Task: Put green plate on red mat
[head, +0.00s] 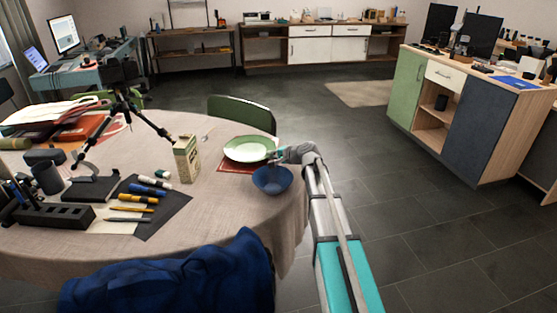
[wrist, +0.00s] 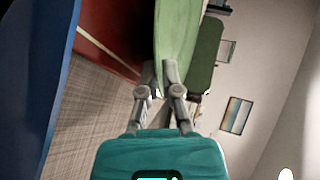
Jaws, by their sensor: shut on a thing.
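The green plate (head: 249,149), with a pale centre and green rim, is over the red mat (head: 238,167) on the round table in the head view. The mat's front part shows below the plate. My gripper (head: 274,155) is at the plate's right edge. In the wrist view my gripper (wrist: 158,72) is shut on the rim of the green plate (wrist: 176,35), seen nearly edge-on. The red mat (wrist: 117,40) lies close beside the plate there. I cannot tell whether the plate touches the mat.
A blue bowl (head: 272,180) stands just in front of my gripper, near the table's right edge; it also fills the left of the wrist view (wrist: 35,80). A carton (head: 187,158) stands left of the plate, with a tripod (head: 125,100) farther left. A green chair (head: 243,113) is behind.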

